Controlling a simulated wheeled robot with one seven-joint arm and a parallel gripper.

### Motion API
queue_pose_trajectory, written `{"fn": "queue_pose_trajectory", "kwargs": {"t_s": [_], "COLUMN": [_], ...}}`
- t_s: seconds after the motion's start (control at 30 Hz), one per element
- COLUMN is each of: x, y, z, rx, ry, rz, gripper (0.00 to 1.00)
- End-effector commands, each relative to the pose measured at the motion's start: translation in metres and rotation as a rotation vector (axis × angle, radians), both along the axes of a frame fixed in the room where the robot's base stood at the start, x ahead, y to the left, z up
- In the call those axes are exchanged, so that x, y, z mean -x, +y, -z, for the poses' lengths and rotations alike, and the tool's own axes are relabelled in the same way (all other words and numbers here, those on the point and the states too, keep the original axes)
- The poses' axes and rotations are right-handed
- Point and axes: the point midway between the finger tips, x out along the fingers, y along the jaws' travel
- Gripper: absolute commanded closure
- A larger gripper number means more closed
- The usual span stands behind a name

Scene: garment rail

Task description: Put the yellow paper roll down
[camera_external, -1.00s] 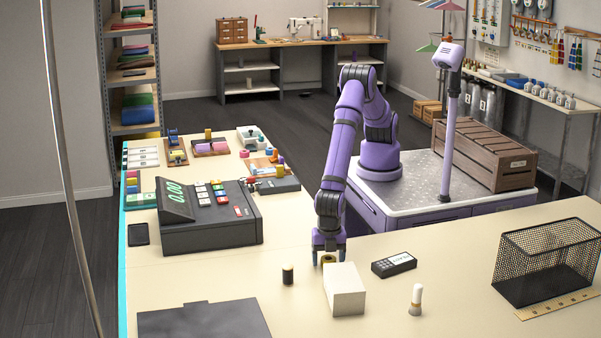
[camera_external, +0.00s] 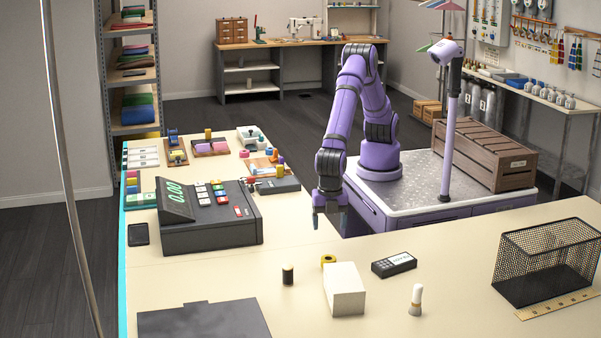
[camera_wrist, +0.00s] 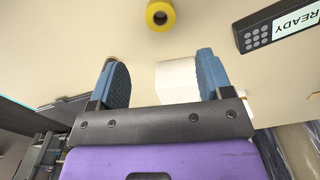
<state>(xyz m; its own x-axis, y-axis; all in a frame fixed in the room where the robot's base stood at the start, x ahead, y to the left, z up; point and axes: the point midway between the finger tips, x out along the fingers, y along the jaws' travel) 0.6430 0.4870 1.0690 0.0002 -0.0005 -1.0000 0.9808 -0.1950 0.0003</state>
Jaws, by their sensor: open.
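The yellow paper roll (camera_external: 328,260) rests on the cream counter (camera_external: 280,240), just behind the white box. In the wrist view the roll (camera_wrist: 160,15) shows its round end and dark centre hole at the top, beyond the fingertips. My gripper (camera_external: 328,220) is above the counter, behind and apart from the roll. In the wrist view its two blue fingers (camera_wrist: 160,80) are spread wide with nothing between them gripped.
The white box (camera_external: 345,288) stands close in front of the roll. A small black cylinder (camera_external: 288,274) is to its left. The register (camera_external: 208,220) stands at left.

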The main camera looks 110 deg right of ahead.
Motion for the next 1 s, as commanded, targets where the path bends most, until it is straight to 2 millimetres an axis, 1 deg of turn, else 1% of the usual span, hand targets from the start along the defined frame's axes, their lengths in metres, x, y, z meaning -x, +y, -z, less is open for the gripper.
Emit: {"fn": "queue_pose_trajectory", "kwargs": {"t_s": [0.1, 0.17, 0.27, 0.37, 0.4, 0.47, 0.5, 0.57, 0.6, 0.67, 0.7, 0.77, 0.8, 0.87, 0.9, 0.97, 1.0], "x": [0.000, -0.003, -0.012, -0.025, -0.030, -0.036, -0.039, -0.042, -0.043, -0.043, -0.041, -0.038, -0.034, -0.028, -0.023, -0.014, -0.007], "y": [-0.001, -0.004, -0.022, -0.055, -0.072, -0.098, -0.116, -0.143, -0.162, -0.189, -0.207, -0.235, -0.252, -0.279, -0.296, -0.322, -0.338], "z": [-0.001, -0.005, -0.024, -0.057, -0.072, -0.095, -0.109, -0.129, -0.142, -0.160, -0.172, -0.188, -0.198, -0.211, -0.220, -0.231, -0.239], "rx": [-0.001, -0.003, -0.013, -0.031, -0.038, -0.051, -0.058, -0.070, -0.077, -0.089, -0.096, -0.108, -0.115, -0.127, -0.135, -0.146, -0.154], "ry": [0.000, -0.003, -0.013, -0.031, -0.039, -0.052, -0.061, -0.074, -0.083, -0.096, -0.106, -0.120, -0.129, -0.143, -0.153, -0.166, -0.176], "rz": [0.001, 0.009, 0.045, 0.113, 0.145, 0.197, 0.232, 0.283, 0.318, 0.369, 0.403, 0.455, 0.489, 0.542, 0.576, 0.629, 0.663], "gripper": [0.27, 0.27, 0.27, 0.27, 0.27, 0.27, 0.27, 0.27, 0.27, 0.27, 0.27, 0.27, 0.27, 0.27, 0.27, 0.27, 0.27]}}
